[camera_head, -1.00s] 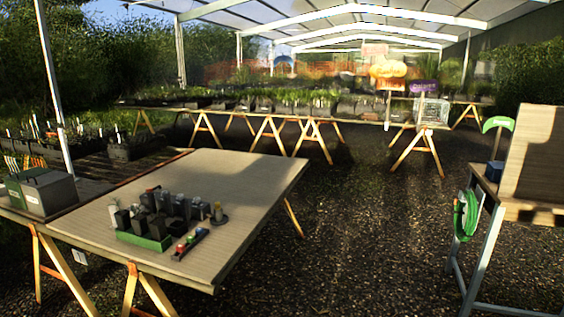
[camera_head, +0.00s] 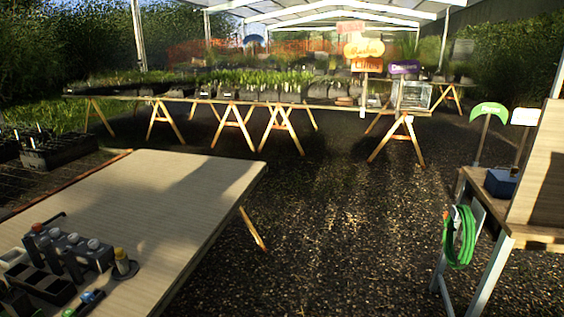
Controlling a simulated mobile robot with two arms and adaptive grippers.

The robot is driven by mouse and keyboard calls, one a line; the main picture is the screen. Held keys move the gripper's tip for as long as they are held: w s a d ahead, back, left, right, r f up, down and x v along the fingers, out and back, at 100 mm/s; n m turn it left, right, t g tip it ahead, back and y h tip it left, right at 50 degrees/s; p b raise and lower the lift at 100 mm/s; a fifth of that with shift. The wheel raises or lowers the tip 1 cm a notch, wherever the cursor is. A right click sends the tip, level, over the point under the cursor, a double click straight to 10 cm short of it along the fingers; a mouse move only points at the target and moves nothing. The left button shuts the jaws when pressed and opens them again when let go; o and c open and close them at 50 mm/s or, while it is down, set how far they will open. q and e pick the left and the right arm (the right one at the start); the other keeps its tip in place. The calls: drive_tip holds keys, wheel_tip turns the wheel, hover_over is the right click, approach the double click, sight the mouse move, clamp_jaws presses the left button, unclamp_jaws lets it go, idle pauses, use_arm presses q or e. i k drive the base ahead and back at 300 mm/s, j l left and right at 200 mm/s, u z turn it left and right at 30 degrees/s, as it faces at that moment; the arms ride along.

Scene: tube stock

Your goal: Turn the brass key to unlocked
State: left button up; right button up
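I cannot make out a brass key for certain. A small upright piece with a yellowish top on a dark round base (camera_head: 123,266) stands on the wooden table (camera_head: 190,185) at the lower left; it is too small to tell what it is. Beside it is a cluster of dark blocks and bottles with pale and red caps (camera_head: 90,250). A dark compartment tray (camera_head: 45,286) lies in front of them, cut by the left edge. Neither of my grippers shows in the head view.
A gravel floor (camera_head: 310,235) lies open between the tables. A long trestle table (camera_head: 230,99) with plant trays crosses the back. At the right, a bench (camera_head: 505,222) carries a blue box (camera_head: 500,183) and a tall wooden panel; a green hose (camera_head: 461,236) hangs from its side.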

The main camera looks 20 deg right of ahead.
sight(513, 170)
drive_tip(key=i+l+z, duration=0.4)
drive_tip(key=i, duration=0.15)
drive_tip(key=i+l+z, duration=0.35)
drive_tip(key=i, duration=0.2)
drive_tip(key=i+z, duration=0.4)
drive_tip(key=i, duration=0.2)
drive_tip(key=i+z, duration=0.2)
drive_tip(key=i, duration=0.25)
drive_tip(key=i+j+z, duration=0.2)
drive_tip(key=i, duration=0.25)
drive_tip(key=i+j+z, duration=0.25)
drive_tip(key=i, duration=0.2)
drive_tip(key=i+j+z, duration=0.2)
drive_tip(key=i, duration=0.2)
drive_tip(key=i+j+z, duration=0.1)
drive_tip(key=i+z, duration=0.15)
drive_tip(key=z, duration=0.2)
drive_tip(key=i+j+z, duration=0.15)
drive_tip(key=z, duration=0.35)
drive_tip(key=i+j+z, duration=0.3)
drive_tip(key=z, duration=0.15)
drive_tip(key=i+j+z, duration=0.15)
drive_tip(key=j+z, duration=0.3)
drive_tip(key=i+j+z, duration=0.1)
drive_tip(key=j+z, duration=0.15)
drive_tip(key=z, duration=0.25)
drive_tip(key=k+j+z, duration=0.3)
drive_tip(key=j, duration=0.2)
